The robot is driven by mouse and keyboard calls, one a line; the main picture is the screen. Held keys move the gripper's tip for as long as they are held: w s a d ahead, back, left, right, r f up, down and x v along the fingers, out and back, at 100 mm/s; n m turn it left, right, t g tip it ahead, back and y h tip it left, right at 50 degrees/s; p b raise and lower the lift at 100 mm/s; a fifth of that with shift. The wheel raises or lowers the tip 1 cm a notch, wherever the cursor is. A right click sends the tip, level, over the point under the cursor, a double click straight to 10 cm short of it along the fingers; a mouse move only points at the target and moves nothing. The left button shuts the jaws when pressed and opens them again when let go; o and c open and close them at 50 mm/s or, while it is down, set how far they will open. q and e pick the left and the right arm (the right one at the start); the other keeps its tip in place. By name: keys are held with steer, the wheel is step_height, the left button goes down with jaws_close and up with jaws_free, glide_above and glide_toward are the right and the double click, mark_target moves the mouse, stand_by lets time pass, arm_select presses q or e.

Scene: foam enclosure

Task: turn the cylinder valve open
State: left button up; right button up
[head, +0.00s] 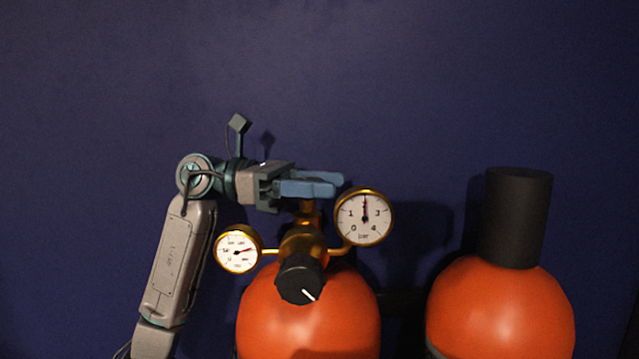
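An orange gas cylinder (309,318) stands at the centre bottom, with a brass valve and regulator body (303,241) on top. A black knob (297,279) with a white mark faces me; the mark points down and right. My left gripper (334,183) reaches in from the left with its blue fingers level, pointing right, over the top of the brass stem (307,207). The fingers overlap in this view, so I cannot tell their gap or whether they touch anything. No valve handwheel shows; the fingers may hide it. My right gripper is not in view.
A left gauge (238,249) and a right gauge (364,217), marked bar with its needle near upright, flank the regulator close to my gripper. A second orange cylinder (500,313) with a black cap (515,218) stands at right. A dark blue wall (420,80) is behind.

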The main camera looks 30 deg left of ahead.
arm_select(q)
steer(key=shift+c, duration=0.5)
steer(key=shift+n+t, duration=0.4)
steer(key=shift+t, duration=0.2)
steer(key=n+t+y, duration=0.1)
steer(key=t, duration=0.1)
steer(key=shift+w+n+t, duration=0.15)
steer(key=shift+n+t, duration=0.25)
steer(key=n+t+y, duration=0.1)
steer(key=n+t+y+p, duration=0.1)
steer(key=t, duration=0.1)
steer(key=shift+w+a+r, duration=0.1)
steer(key=shift+w+a, duration=0.05)
steer(key=shift+w+a+n+t+y+p, duration=0.1)
steer(key=shift+n+t+y+p, duration=0.2)
steer(key=shift+n+t+y, duration=0.45)
steer(key=shift+w+a+n+t+y+p, duration=0.1)
steer(key=shift+n+t+y+p, duration=0.15)
steer(key=shift+n+t+y, duration=0.5)
